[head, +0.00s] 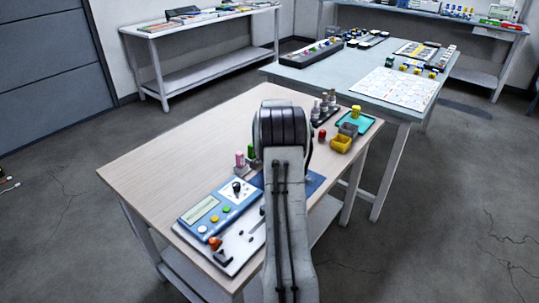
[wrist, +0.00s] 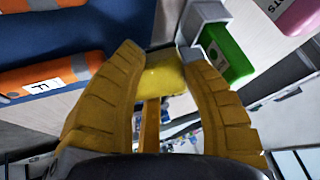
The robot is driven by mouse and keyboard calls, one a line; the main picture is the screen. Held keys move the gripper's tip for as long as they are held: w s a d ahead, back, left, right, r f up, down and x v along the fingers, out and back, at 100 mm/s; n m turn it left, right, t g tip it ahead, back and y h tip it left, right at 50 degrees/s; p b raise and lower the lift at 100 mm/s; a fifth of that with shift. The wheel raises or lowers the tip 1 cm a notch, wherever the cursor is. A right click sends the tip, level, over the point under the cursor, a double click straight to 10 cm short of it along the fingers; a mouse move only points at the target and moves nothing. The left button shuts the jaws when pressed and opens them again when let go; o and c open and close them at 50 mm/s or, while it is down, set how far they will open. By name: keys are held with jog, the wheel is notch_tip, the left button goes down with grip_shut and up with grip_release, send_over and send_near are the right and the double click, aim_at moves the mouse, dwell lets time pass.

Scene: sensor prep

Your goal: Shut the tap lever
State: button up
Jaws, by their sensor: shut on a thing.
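In the wrist view my gripper (wrist: 160,52) has its two mustard-coloured fingers closed around a yellow thing (wrist: 163,80). Its full shape is hidden by the fingers, and I cannot tell what it is. In the head view my arm hides the gripper and what it holds. An orange-red knob on a dark base (head: 214,243) stands on the white panel (head: 236,247) at the near left of the wooden table. It may be the tap lever; I cannot tell how it is turned.
A blue control box (head: 207,205) lies beside the white panel. Pink (head: 240,161) and green (head: 251,152) items stand left of my arm. Orange cylinders (wrist: 45,75) lie on a blue mat in the wrist view.

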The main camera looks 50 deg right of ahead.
jog(key=shift+f, duration=0.15)
jog(key=o, duration=0.9)
